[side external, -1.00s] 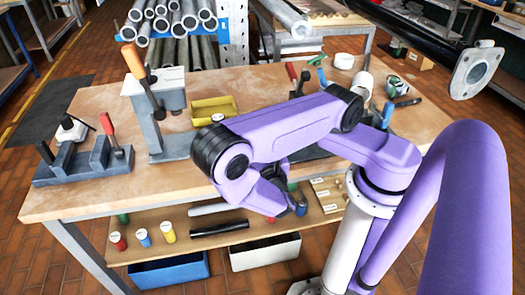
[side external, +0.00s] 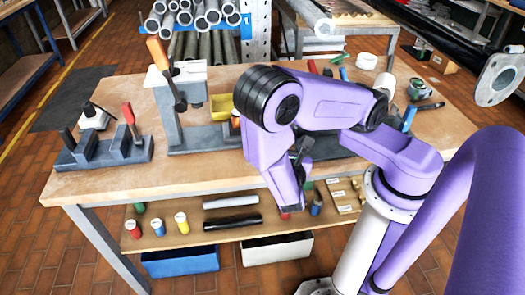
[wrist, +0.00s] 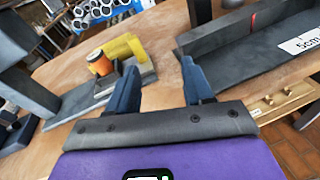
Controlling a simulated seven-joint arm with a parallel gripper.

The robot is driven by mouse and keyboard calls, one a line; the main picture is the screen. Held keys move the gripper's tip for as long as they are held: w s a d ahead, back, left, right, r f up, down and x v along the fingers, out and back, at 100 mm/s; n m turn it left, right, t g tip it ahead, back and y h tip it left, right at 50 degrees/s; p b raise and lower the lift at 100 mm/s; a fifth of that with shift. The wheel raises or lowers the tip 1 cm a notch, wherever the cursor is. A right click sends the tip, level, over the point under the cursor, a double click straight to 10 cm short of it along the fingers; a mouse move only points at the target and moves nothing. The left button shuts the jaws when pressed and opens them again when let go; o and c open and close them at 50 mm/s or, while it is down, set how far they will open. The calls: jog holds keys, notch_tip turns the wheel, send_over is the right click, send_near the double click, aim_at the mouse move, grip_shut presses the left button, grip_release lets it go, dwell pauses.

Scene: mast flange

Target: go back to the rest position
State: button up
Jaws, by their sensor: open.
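My gripper (wrist: 159,82) shows in the wrist view with its two blue fingers spread apart and nothing between them. It is above the wooden bench (wrist: 160,103). In the side external view my purple arm reaches over the bench's front right part, bent, and mostly hides the gripper. A dark grey channel-shaped block (wrist: 235,40) lies close beyond the right finger.
A clamp stand with an orange handle (side external: 157,54) and a fixture with a red handle (side external: 128,113) stand on the bench's left. A dark pipe ends in a flange (side external: 500,80) at upper right. Blue (side external: 180,263) and white (side external: 277,250) bins sit below.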

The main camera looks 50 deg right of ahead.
jog(key=s+a+r+m+g+y, duration=0.5)
jog(key=s+r+m+g+y, duration=0.3)
jog(key=y, duration=0.6)
jog(key=s+r+m, duration=0.2)
jog(key=s+r, duration=0.1)
jog(key=s, duration=0.1)
jog(key=shift+r+g, duration=0.3)
